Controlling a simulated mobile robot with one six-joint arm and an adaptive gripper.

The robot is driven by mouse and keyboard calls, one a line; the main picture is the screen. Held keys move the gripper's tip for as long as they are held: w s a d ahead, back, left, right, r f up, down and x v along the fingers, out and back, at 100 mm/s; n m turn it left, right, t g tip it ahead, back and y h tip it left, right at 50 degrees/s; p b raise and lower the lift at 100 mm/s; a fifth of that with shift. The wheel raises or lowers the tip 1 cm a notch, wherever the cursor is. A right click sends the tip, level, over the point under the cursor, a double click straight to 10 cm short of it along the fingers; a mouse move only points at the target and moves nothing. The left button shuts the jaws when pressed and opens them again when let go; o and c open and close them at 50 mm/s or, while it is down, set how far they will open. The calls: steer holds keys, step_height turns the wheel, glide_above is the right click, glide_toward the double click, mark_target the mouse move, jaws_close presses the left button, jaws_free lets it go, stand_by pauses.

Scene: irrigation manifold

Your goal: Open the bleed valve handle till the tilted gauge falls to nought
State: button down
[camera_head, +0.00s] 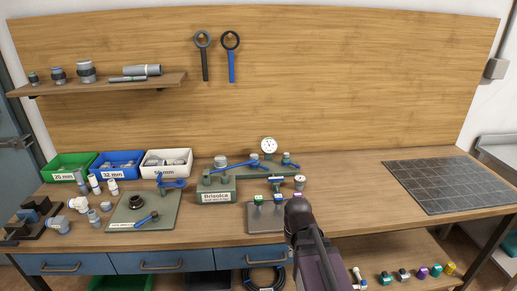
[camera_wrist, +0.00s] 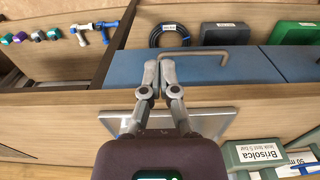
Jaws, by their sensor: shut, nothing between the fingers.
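A manifold (camera_head: 216,185) labelled Brisolca stands mid-bench, with a long blue lever (camera_head: 233,166) and smaller blue handles (camera_head: 290,164) along its pipe. A large round white gauge (camera_head: 269,145) stands at its back. A small white-faced gauge (camera_head: 299,180) sits lower right, near a blue-topped valve (camera_head: 276,181). I cannot tell which handle is the bleed valve's, and neither needle is readable. My gripper (camera_wrist: 156,80) is shut and empty in the wrist view, near the bench's front edge and a metal plate (camera_wrist: 215,125). In the head view my arm hides its fingertips.
Green, blue and white bins (camera_head: 166,163) stand at the back left. A plate (camera_head: 160,210) with fittings and a blue handle lies left of the manifold. A dark grid mat (camera_head: 450,184) lies right; the bench between is clear. Drawers (camera_head: 145,262) are below the front edge.

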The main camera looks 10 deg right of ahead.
mark_target(276, 179)
steer(key=w+r+t+p, duration=0.1)
steer(key=w+r+p, duration=0.3)
steer(key=w, duration=1.6)
steer(key=w+a+r+t+p, duration=0.1)
steer(key=w+r+p, duration=0.4)
steer(key=w, duration=1.6)
steer(key=shift+w+a+r+t, duration=0.15)
steer(key=shift+a+r+t, duration=0.05)
steer(key=shift+r+t, duration=0.7)
steer(key=b+x, duration=0.9)
steer(key=x, duration=0.1)
steer(key=shift+s, duration=2.1)
steer(key=shift+a, duration=0.3)
